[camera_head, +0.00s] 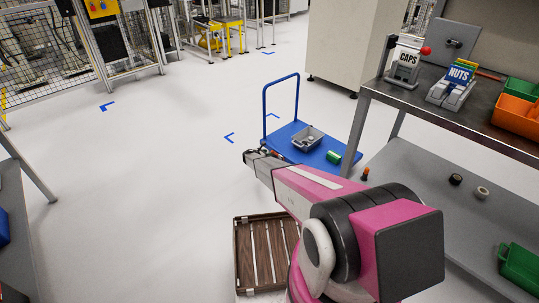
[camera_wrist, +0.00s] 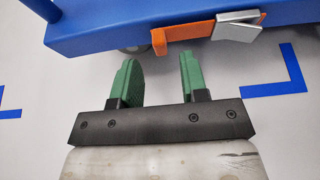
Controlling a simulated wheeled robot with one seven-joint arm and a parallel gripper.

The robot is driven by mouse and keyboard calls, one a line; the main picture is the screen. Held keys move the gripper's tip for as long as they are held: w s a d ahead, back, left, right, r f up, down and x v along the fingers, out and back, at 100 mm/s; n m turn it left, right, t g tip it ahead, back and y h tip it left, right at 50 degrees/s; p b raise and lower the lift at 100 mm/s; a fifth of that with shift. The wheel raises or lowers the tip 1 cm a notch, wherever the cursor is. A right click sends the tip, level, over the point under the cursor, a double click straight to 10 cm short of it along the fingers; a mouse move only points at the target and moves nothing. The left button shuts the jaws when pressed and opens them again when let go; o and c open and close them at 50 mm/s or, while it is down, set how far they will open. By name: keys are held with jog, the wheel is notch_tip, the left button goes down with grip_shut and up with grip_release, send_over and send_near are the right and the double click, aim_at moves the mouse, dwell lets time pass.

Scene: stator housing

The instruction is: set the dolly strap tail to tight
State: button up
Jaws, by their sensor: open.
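The blue dolly (camera_head: 290,138) with its blue push handle stands on the floor in the middle of the head view. In the wrist view its blue edge (camera_wrist: 110,32) runs across the top. An orange strap tail (camera_wrist: 183,38) lies along that edge, with its end at the left and a silver buckle (camera_wrist: 238,25) at its right. My gripper (camera_wrist: 157,75) has green fingers, which are apart with nothing between them. The fingertips are just below the strap in the picture, and a gap shows. In the head view my arm hides the near part of the dolly.
A workbench (camera_head: 450,115) with caps and nuts dispensers stands at the right. A brown slatted crate (camera_head: 240,262) is below my arm. The floor to the left is clear.

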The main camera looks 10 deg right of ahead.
jog(key=x, duration=0.3)
jog(key=shift+d, duration=0.1)
grip_shut()
